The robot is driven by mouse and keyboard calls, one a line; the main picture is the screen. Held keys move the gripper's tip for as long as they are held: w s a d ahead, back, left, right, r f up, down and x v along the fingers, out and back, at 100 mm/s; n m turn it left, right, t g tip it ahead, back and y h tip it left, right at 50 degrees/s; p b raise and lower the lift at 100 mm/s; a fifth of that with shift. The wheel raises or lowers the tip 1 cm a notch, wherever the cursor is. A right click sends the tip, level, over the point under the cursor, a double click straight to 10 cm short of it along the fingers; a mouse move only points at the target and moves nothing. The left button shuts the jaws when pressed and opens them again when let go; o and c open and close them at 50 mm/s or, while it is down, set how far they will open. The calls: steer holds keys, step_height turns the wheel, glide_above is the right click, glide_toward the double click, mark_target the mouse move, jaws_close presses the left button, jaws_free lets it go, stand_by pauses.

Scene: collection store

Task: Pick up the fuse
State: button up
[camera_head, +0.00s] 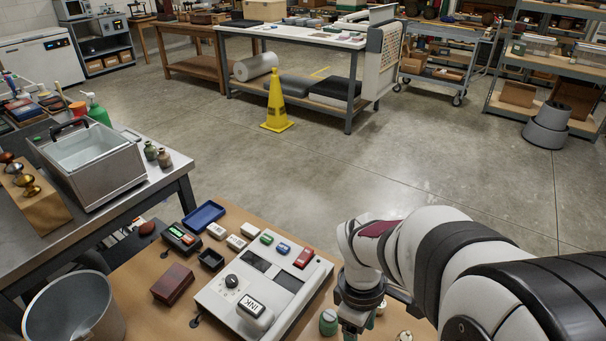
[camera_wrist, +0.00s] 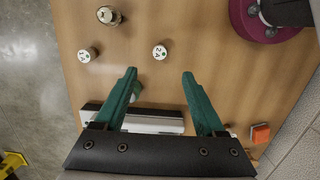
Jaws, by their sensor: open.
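In the wrist view, a small round cylinder with a white end marked "2 A" and a green dot, which looks like a fuse (camera_wrist: 160,52), stands on the brown tabletop (camera_wrist: 205,50). A similar small cylinder (camera_wrist: 84,56) stands to its left, its marking hard to read. My gripper (camera_wrist: 160,73) has two green fingers spread apart with nothing held between them. The "2 A" cylinder shows just beyond the fingertips, between their lines. In the head view my gripper (camera_head: 357,318) hangs low over the table, right of the white device; its fingers are mostly hidden there.
A brass-coloured knob-like piece (camera_wrist: 108,15), a magenta round object (camera_wrist: 268,22) and an orange block (camera_wrist: 260,133) surround the cylinders. A white-and-black item (camera_wrist: 155,121) lies under the fingers. In the head view, a white device (camera_head: 215,300) and a blue tray (camera_head: 203,216) lie left.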

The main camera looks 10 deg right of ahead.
steer(key=f, duration=0.9)
steer(key=s+f, duration=0.1)
steer(key=f, duration=0.4)
steer(key=shift+d+f, duration=0.15)
steer(key=shift+d, duration=0.25)
steer(key=shift+w, duration=0.1)
jaws_close()
